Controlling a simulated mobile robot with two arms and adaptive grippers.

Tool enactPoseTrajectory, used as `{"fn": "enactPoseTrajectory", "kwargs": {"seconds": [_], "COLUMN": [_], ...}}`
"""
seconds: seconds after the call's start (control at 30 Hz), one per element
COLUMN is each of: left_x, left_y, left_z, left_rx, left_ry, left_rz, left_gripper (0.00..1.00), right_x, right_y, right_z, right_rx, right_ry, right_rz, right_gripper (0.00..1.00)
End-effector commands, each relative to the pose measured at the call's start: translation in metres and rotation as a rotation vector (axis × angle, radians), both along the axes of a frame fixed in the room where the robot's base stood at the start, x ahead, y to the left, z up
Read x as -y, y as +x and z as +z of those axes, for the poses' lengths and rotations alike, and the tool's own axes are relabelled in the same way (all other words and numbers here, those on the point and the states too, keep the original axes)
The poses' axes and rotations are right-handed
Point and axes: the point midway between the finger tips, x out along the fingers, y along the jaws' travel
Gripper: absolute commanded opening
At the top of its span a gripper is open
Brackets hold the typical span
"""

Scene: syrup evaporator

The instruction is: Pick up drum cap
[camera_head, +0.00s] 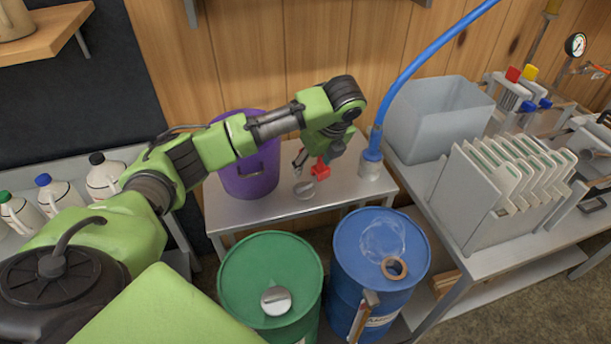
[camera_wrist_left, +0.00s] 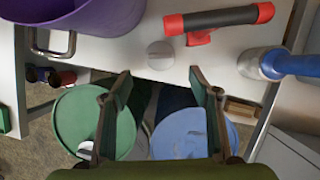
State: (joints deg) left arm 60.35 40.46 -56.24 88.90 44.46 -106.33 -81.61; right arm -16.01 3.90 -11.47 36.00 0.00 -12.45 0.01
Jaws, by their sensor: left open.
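A round grey drum cap (camera_head: 304,188) with a raised grip bar lies on the metal table near its front edge; it also shows in the left wrist view (camera_wrist_left: 160,55). My left gripper (camera_head: 317,160) hangs above the table close to the cap. In the left wrist view my left gripper (camera_wrist_left: 163,88) is open with nothing between its fingers, and the cap lies beyond the fingertips. The blue drum (camera_head: 350,255) has an open ringed hole in its top. The green drum (camera_head: 230,275) has a similar grey cap in its top. My right gripper does not show.
A red-and-black handled tool (camera_wrist_left: 220,19) lies beside the cap. A purple bucket (camera_head: 250,180) stands left on the table (camera_head: 240,215). A blue hose with a metal end (camera_head: 370,166) stands right. A grey bin (camera_head: 432,125) and filter plates (camera_head: 480,195) are on the right bench.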

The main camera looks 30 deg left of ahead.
Motion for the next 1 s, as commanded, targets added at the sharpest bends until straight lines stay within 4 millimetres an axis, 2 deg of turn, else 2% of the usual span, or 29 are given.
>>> {"fn": "enactPoseTrajectory", "kwargs": {"seconds": [0.07,0.13,0.33,0.47,0.57,0.67,0.8,1.0], "left_x": [-0.004,-0.008,-0.021,-0.027,-0.030,-0.031,-0.035,-0.042], "left_y": [0.001,0.002,0.008,0.012,0.014,0.015,0.017,0.022], "left_z": [-0.004,-0.013,-0.050,-0.068,-0.075,-0.081,-0.099,-0.124], "left_rx": [-0.006,-0.008,-0.006,-0.004,-0.001,-0.003,-0.005,-0.001], "left_ry": [0.005,0.005,0.005,0.004,0.004,0.004,0.004,0.004], "left_rz": [-0.002,-0.002,-0.001,-0.001,-0.002,-0.003,-0.002,-0.002], "left_gripper": [0.55,0.55,0.55,0.55,0.55,0.55,0.55,0.55], "right_x": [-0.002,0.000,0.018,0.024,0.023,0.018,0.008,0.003], "right_y": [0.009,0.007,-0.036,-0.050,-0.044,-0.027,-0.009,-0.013], "right_z": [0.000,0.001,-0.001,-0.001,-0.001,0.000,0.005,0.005], "right_rx": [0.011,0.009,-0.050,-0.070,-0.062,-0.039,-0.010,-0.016], "right_ry": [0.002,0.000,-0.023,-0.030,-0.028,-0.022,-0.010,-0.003], "right_rz": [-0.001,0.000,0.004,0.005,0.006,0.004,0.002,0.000], "right_gripper": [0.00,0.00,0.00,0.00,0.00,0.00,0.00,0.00]}}
